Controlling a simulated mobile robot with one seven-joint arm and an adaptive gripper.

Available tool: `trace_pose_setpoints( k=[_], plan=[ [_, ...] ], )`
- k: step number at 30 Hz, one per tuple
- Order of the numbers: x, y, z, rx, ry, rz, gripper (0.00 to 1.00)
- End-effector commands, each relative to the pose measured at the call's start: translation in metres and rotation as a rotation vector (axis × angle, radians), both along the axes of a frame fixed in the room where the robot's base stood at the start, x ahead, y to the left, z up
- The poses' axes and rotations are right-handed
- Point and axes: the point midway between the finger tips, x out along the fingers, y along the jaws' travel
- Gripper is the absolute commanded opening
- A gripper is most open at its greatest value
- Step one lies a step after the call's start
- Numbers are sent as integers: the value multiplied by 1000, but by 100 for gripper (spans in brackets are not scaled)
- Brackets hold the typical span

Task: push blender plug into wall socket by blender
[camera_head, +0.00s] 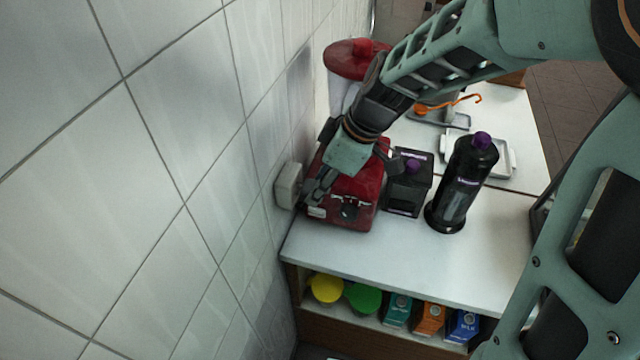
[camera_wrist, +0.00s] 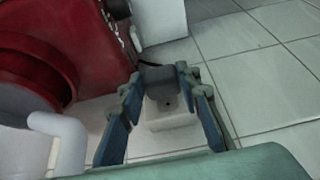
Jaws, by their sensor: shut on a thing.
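The white wall socket (camera_head: 289,186) is a small box on the tiled wall, just left of the red blender (camera_head: 352,187). My gripper (camera_head: 312,192) reaches down between the blender and the wall, its fingertips close to the socket. In the wrist view, my gripper (camera_wrist: 163,82) is shut on the dark grey plug (camera_wrist: 158,76). The white socket box (camera_wrist: 172,117) shows between the fingers, right beside the plug. I cannot tell whether plug and socket touch. A bit of black cord (camera_wrist: 133,40) shows beyond the plug. The head view hides the plug.
A black box (camera_head: 408,190) with a purple knob and a black bottle (camera_head: 464,185) with a purple cap stand right of the blender on the white counter (camera_head: 400,250). A pale tray (camera_head: 505,158) lies farther back. Colourful containers (camera_head: 430,318) fill the shelf below. The counter's front is clear.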

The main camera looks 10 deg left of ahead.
Motion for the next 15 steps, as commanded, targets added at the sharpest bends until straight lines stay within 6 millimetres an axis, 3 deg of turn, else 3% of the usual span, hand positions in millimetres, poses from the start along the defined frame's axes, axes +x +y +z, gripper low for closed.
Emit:
trace_pose_setpoints(
  k=[15],
  plan=[
    [1,7,0,0,-1,1,4]
  ],
)
